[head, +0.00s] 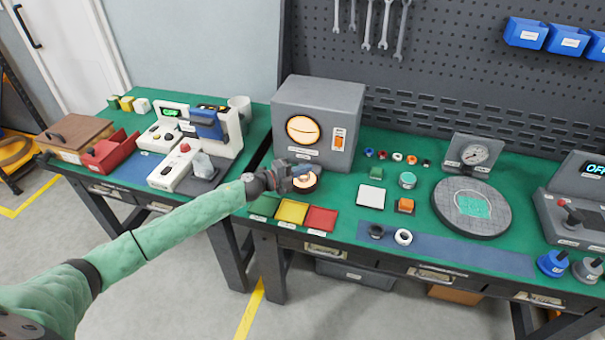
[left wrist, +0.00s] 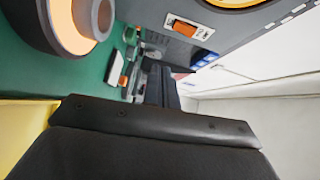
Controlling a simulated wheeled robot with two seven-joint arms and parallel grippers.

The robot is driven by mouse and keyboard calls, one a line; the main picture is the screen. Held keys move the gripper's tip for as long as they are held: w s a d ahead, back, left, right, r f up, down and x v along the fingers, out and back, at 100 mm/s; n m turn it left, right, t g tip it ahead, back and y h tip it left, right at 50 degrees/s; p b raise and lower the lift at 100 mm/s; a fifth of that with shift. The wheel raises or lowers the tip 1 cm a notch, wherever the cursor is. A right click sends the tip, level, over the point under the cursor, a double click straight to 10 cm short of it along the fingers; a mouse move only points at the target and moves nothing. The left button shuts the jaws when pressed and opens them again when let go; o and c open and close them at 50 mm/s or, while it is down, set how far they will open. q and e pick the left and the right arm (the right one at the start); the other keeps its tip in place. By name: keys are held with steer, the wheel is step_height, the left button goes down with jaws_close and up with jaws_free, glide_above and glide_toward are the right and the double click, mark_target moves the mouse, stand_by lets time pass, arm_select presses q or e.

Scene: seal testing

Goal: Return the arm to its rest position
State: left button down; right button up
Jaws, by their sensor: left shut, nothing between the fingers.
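My left arm, sleeved in green, reaches in from the lower left of the head view. My left gripper (head: 284,176) is over the front of the right-hand workbench, shut and empty, beside a round dark holder with a glowing top (head: 305,182). The holder also shows at the top left of the left wrist view (left wrist: 70,25), with a ring-shaped part on it. The dark body of my gripper fills the bottom of the left wrist view. My right gripper is not in view.
A grey box with a round lit window (head: 322,105) stands just behind the gripper. Green, yellow (head: 292,211) and red (head: 321,218) trays lie in front. A round grey plate (head: 472,222) and a gauge (head: 474,152) stand right. The left bench holds devices and a red bin (head: 108,152).

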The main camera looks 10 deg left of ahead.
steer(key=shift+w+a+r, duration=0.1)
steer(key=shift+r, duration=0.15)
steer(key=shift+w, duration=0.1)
